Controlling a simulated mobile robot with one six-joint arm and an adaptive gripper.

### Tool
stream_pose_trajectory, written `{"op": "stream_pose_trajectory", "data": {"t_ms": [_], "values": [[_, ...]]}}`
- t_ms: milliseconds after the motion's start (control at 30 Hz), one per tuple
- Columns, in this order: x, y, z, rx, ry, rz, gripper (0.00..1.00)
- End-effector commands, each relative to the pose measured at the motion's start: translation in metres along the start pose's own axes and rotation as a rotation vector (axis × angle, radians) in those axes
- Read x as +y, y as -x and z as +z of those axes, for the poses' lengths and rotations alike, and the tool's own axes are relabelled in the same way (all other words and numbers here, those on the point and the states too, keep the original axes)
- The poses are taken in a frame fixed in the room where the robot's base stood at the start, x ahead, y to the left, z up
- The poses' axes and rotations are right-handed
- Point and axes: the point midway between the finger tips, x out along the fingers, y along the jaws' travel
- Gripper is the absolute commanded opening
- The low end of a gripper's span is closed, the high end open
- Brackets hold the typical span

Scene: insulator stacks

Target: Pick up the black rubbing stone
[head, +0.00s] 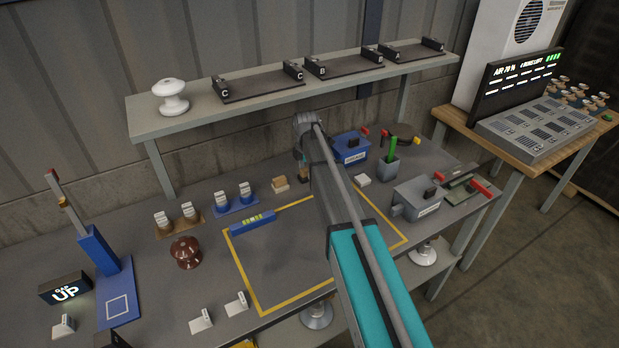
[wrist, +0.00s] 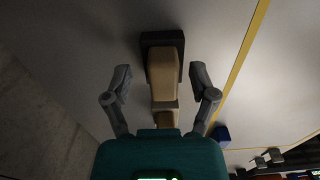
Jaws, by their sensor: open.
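The black rubbing stone shows in the wrist view as a dark block (wrist: 147,52) with a tan, handle-like piece (wrist: 162,68) on it. My gripper (wrist: 160,74) is open, with one finger on each side of the tan piece and visible gaps to both. The dark end lies a little beyond the fingertips. In the head view my gripper (head: 303,156) is over the back of the bench, largely hidden by my arm. A small dark and tan thing (head: 304,177), probably the stone, shows below it, partly hidden.
A tan block (head: 280,184) lies just left of the stone; it also shows in the wrist view (wrist: 163,119). A blue level (head: 252,222) lies by the yellow outline (head: 240,272).

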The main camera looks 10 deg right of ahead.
Motion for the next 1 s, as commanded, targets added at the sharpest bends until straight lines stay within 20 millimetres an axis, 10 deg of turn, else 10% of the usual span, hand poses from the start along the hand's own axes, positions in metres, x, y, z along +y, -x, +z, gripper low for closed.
{"op": "stream_pose_trajectory", "data": {"t_ms": [567, 1000], "values": [[0.0001, -0.0002, -0.0002, 0.000, 0.000, 0.000, 0.74], [0.0001, -0.0003, -0.0001, 0.000, 0.000, 0.000, 0.00]]}}
